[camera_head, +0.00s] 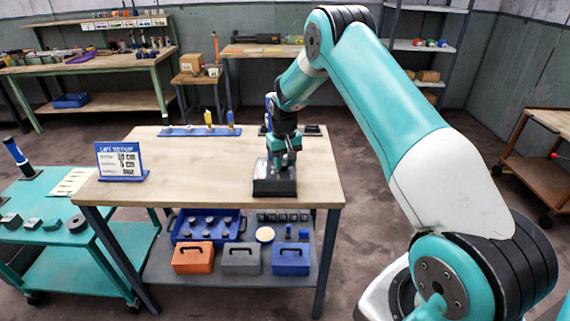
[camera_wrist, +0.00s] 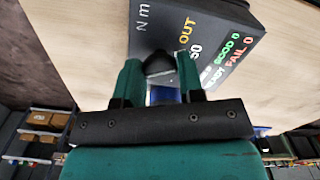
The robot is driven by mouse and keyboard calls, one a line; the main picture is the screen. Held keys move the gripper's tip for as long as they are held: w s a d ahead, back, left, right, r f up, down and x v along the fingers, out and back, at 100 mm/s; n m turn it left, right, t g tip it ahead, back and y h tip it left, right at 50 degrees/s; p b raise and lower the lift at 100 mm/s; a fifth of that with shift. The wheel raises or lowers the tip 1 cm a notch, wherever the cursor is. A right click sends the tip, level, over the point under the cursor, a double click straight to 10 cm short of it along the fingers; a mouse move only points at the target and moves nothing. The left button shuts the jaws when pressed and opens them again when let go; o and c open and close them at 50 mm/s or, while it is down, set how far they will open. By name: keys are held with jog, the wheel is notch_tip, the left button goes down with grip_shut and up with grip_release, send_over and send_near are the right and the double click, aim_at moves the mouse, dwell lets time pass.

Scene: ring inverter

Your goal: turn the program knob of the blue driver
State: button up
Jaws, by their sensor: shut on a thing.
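My gripper (camera_head: 284,158) is low over a dark box (camera_head: 275,185) at the right of the wooden table. In the wrist view my two teal fingers (camera_wrist: 160,68) close on a dark rounded piece (camera_wrist: 157,62) in front of the box's lettered face (camera_wrist: 195,40). A patch of blue (camera_wrist: 165,96) shows between the fingers; I cannot tell if it belongs to the blue driver. In the head view a small blue part (camera_head: 269,103) shows beside my wrist. A blue upright tool (camera_head: 230,117) stands in a rack. No program knob can be made out clearly.
The blue rack (camera_head: 180,132) lies along the table's back edge. A white-and-blue sign (camera_head: 121,160) stands at the left. The table's middle is clear. A teal cart (camera_head: 45,195) with small parts is at the left. Several toolboxes (camera_head: 240,259) sit on the lower shelf.

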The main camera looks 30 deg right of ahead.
aim_at(284, 163)
jog(key=shift+m, duration=0.8)
jog(key=shift+b, duration=0.3)
jog(key=o, duration=0.9)
notch_tip(284, 163, up, 18)
jog(key=b, duration=0.3)
jog(key=shift+f, duration=0.25)
